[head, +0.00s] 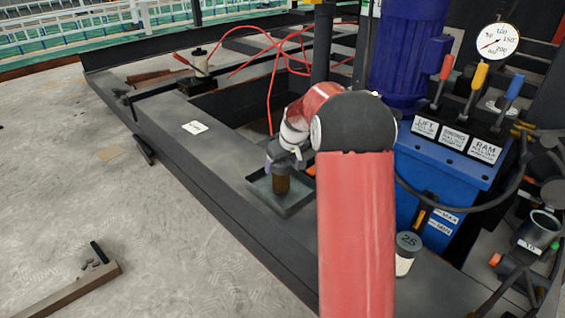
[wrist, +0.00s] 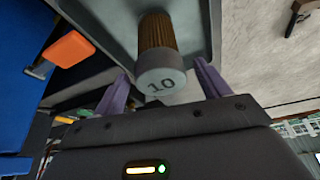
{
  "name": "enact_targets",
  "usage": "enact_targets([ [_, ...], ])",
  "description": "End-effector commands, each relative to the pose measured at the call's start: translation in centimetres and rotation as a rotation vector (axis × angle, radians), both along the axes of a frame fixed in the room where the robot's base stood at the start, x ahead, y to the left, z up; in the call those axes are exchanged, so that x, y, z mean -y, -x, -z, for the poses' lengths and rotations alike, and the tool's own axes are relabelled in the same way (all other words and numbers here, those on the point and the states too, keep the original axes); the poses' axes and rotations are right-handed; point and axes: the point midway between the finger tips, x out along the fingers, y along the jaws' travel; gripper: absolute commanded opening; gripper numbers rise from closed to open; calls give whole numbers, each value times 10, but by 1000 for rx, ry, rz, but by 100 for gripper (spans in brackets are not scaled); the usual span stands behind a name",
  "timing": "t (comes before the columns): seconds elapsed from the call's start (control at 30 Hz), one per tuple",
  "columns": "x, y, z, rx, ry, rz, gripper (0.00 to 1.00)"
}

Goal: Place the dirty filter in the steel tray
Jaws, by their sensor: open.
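The steel tray (head: 287,214) is a shallow grey square pan on the dark steel beam, beside my forearm. It also shows in the wrist view (wrist: 100,18). The dirty filter (head: 282,186) is a brown pleated cylinder, upright inside the tray's outline. In the wrist view the filter (wrist: 157,32) has a grey end cap marked 10 and its far end is against the tray floor. My gripper (head: 280,163) is at the cap end. Its purple fingers (wrist: 161,78) are open, one on each side of the cap, with gaps visible. My arm covers part of the tray's right side.
A blue hydraulic unit (head: 440,185) with coloured levers and a gauge (head: 497,42) stands at right. Red hoses (head: 270,80) lie behind. The concrete floor (head: 140,220) at left is mostly clear.

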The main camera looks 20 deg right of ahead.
Motion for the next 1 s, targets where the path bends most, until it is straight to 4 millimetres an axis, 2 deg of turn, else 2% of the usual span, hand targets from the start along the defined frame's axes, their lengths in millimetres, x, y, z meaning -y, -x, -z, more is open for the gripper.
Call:
enact_targets([
  [0.13, 0, 0, -1, 0, 0, 0, 75],
  [0.27, 1, 3, -12, 2, 1, 0, 75],
  [0.7, 7, 36, -93, 2, 1, 1, 75],
  [0.9, 8, 44, -111, 0, 1, 0, 75],
  [1.0, 2, 52, -120, 2, 3, 2, 75],
])
